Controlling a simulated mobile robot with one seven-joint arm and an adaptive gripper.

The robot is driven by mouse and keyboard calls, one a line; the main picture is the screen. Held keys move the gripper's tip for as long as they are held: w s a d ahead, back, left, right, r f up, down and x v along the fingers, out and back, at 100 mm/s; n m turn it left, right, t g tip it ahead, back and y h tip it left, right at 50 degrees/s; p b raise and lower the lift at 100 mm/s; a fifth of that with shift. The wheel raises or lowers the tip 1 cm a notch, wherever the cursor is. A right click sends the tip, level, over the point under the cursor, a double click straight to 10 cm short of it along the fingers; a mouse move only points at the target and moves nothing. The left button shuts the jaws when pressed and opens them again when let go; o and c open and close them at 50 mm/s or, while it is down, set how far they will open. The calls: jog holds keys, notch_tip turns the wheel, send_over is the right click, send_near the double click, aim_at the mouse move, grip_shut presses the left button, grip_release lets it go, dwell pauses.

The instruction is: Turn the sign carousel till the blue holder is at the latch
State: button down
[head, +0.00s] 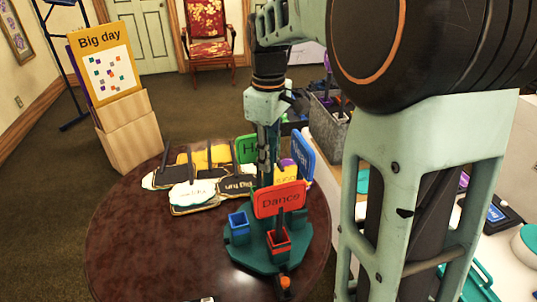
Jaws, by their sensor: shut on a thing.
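The dark green sign carousel (258,259) stands on a round brown table. Its empty-looking blue holder (239,229) is at the front left. Its red holder (279,244) is at the front, close to the orange latch (285,283), with the red "Dance" sign (280,200) standing at it. A green sign (246,149), a blue sign (302,157) and a yellow sign (286,174) show behind. My gripper (264,178) points down above the carousel's middle, shut on what looks like its upright post; the signs partly hide the grip.
Several word props (194,193) lie on the round table (115,235) left of the carousel. A white table with a grey bin (328,125) is at the right, partly behind my arm. A "Big day" board (104,65) stands on wooden boxes. The table's left front is clear.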

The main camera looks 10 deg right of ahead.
aim_at(269, 133)
jog(key=shift+r+n+p, duration=0.1)
jog(key=shift+n+p, duration=3.75)
jog(key=shift+n, duration=4.75)
jog(key=c, duration=1.6)
grip_release()
notch_tip(269, 133, up, 12)
jog(key=shift+f, duration=0.1)
